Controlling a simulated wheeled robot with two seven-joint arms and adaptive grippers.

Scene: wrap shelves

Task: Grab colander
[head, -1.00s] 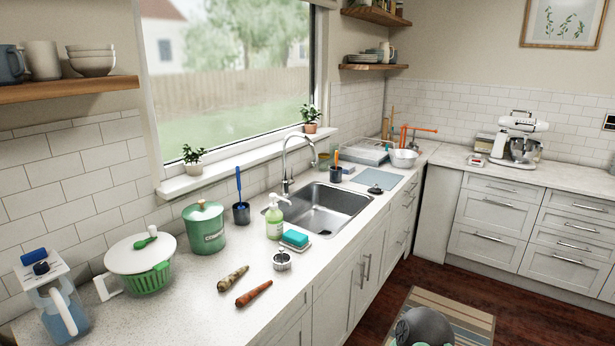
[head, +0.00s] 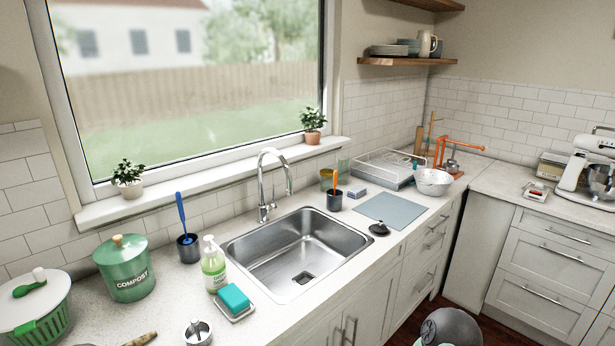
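A white round bowl with a speckled side, which looks like the colander (head: 433,182), stands on the counter at the far end, right of the dish rack. Whether the specks are holes is too small to tell. At the lower left edge is a green slotted basket (head: 40,332) with a white lid, cut off by the frame. Neither of my grippers is in view.
The sink (head: 298,250) lies mid-counter. The dish rack (head: 384,168), a blue-grey mat (head: 391,210) and a black lid (head: 379,229) are near the bowl. An orange-armed device (head: 452,160) stands right behind it. A soap bottle (head: 213,265) and compost bin (head: 126,268) are at left.

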